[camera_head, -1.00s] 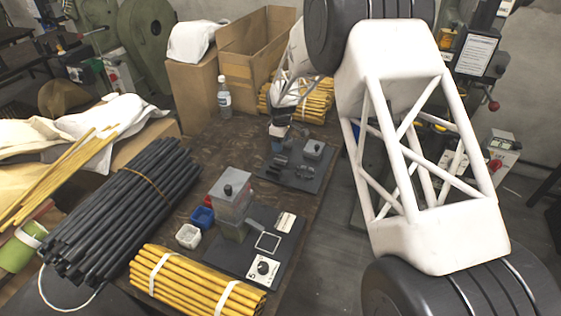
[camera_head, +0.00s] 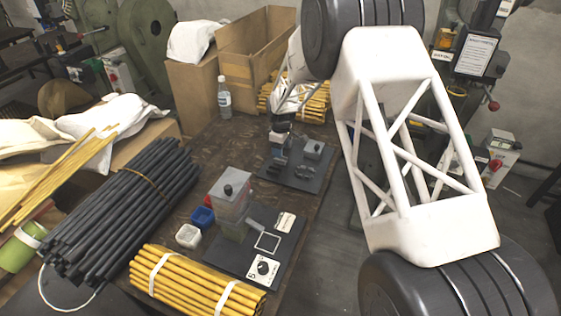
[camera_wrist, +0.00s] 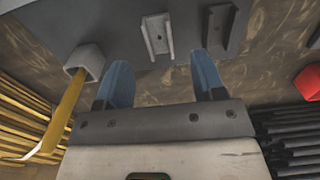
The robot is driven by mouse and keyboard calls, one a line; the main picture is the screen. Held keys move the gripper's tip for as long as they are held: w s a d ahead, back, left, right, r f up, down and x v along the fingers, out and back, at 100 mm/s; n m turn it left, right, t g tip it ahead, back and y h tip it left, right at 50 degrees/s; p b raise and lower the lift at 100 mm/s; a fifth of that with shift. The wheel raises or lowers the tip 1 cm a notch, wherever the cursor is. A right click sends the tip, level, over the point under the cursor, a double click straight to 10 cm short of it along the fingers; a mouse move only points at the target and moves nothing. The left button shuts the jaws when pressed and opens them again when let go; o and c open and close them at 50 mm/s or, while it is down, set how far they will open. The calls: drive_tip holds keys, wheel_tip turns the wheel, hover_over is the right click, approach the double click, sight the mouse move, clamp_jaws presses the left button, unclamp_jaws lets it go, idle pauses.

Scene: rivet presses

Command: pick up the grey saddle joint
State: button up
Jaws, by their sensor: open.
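In the wrist view a light grey channel-shaped piece (camera_wrist: 157,36), which looks like the saddle joint, lies on a dark grey board (camera_wrist: 110,25). A darker grey channel piece (camera_wrist: 220,30) lies to its right. My gripper (camera_wrist: 159,75) is open and empty, its two blue fingers spread. The light grey piece shows just beyond the gap between the fingertips, apart from them. In the head view my gripper (camera_head: 279,155) is low over the left part of the far board (camera_head: 316,178); it hides what lies there, and I cannot pick out the light grey piece.
A grey block with a knob (camera_head: 313,149) and small dark pieces (camera_head: 303,171) share the far board. A grey socket (camera_wrist: 85,60) with a yellow strip is left of my fingers. Yellow rods (camera_head: 312,100) lie behind; a nearer board (camera_head: 222,262) holds a clear box (camera_head: 231,192).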

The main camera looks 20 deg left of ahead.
drive_tip(key=shift+a+f, duration=0.1)
drive_tip(key=shift+f, duration=2.4)
drive_tip(key=c, duration=1)
drive_tip(key=shift+r, duration=0.2)
drive_tip(key=shift+r, duration=0.55)
drive_tip(key=shift+s+d+r, duration=0.15)
drive_tip(key=shift+r, duration=0.4)
drive_tip(key=shift+s+d+r, duration=0.1)
drive_tip(key=shift+s+r, duration=0.05)
drive_tip(key=shift+r, duration=0.4)
drive_tip(key=s+d, duration=0.2)
drive_tip(key=s, duration=0.2)
drive_tip(key=s+d+r, duration=0.1)
drive_tip(key=s+d, duration=0.2)
drive_tip(key=s, duration=0.1)
drive_tip(key=s+d, duration=0.3)
drive_tip(key=s, duration=0.1)
drive_tip(key=shift+s+d+r, duration=0.2)
drive_tip(key=shift+s, duration=0.1)
